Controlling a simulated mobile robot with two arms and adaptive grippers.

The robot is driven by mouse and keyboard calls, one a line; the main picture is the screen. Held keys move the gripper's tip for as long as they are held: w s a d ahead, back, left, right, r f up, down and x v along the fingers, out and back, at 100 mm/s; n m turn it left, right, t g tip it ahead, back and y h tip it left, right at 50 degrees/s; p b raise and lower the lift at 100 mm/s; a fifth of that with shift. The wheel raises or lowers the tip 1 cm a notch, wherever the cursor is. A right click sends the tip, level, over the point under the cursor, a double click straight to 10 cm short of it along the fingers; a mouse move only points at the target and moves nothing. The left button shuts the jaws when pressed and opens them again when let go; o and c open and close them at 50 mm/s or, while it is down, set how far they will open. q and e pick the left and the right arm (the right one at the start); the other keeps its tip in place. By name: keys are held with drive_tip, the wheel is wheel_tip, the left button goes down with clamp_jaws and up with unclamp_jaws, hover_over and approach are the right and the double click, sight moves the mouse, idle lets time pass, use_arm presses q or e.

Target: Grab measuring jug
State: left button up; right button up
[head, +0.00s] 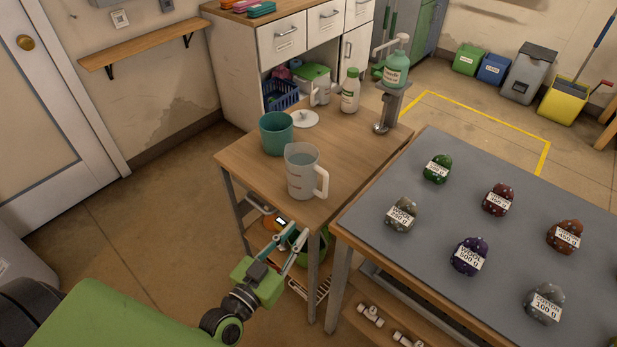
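The measuring jug (302,173) is a clear, whitish jug with a handle on its right side. It stands upright near the front edge of the small wooden table (352,149). My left gripper (290,234) is in front of and below the jug, near the table's front side, and does not touch the jug. Its two teal-tipped fingers are spread apart with nothing seen between them. My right gripper is out of view.
A white bottle (350,90) and a green pump bottle (396,70) on a stand are farther back. A grey table (480,150) with several labelled lumps is on the right.

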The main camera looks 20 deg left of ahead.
sight(324, 193)
use_arm(q)
drive_tip(key=w, duration=0.2)
drive_tip(key=w+d+r, duration=0.1)
drive_tip(key=w, duration=0.2)
drive_tip(key=w+r, duration=0.1)
drive_tip(key=w, duration=0.1)
drive_tip(key=shift+w+d+p, duration=0.3)
drive_tip(key=shift+w+p, duration=0.1)
drive_tip(key=shift+w+d, duration=0.2)
drive_tip(key=shift+w, duration=0.8)
drive_tip(key=shift+w+d, duration=0.25)
drive_tip(key=shift+w, duration=0.7)
drive_tip(key=shift+w+d, duration=0.2)
drive_tip(key=shift+w, duration=0.8)
clamp_jaws()
drive_tip(key=shift+r, duration=0.1)
